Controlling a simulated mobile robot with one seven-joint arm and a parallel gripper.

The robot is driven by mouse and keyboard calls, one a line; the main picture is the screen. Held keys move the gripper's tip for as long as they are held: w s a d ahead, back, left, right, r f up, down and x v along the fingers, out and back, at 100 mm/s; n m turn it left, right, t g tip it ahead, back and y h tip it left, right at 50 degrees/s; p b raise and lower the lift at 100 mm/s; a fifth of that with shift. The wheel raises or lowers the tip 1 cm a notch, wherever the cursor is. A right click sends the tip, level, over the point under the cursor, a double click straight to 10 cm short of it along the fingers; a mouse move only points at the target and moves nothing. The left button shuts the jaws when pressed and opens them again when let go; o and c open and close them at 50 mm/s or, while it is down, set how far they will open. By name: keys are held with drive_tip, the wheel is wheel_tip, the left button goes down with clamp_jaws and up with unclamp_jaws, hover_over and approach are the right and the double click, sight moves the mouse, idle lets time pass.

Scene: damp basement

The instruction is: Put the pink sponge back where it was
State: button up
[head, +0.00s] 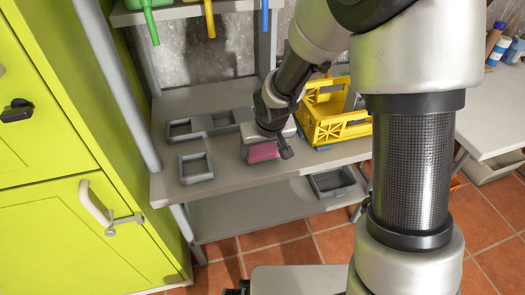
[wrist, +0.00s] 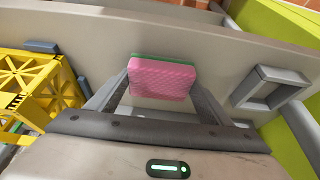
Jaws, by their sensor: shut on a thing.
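The pink sponge (head: 262,153), with a green layer along its back edge, is between the fingers of my gripper (head: 268,146) in the head view. It is over the front part of the grey shelf (head: 235,177). In the wrist view the sponge (wrist: 162,78) sits between the two fingertips of my gripper (wrist: 163,92), which is shut on it. I cannot tell whether the sponge touches the shelf. A square grey frame (head: 196,178) lies on the shelf to its left, and it shows at the right in the wrist view (wrist: 291,77).
More grey frames (head: 181,139) lie farther back on the shelf. A yellow crate (head: 310,128) stands close to the right of my gripper. A grey tray (head: 334,193) is on the lower shelf. A green cabinet (head: 60,220) borders the left side, and tools with green, yellow and blue handles hang above.

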drive_tip(key=shift+f, duration=0.15)
drive_tip(key=shift+f, duration=0.15)
drive_tip(key=o, duration=1)
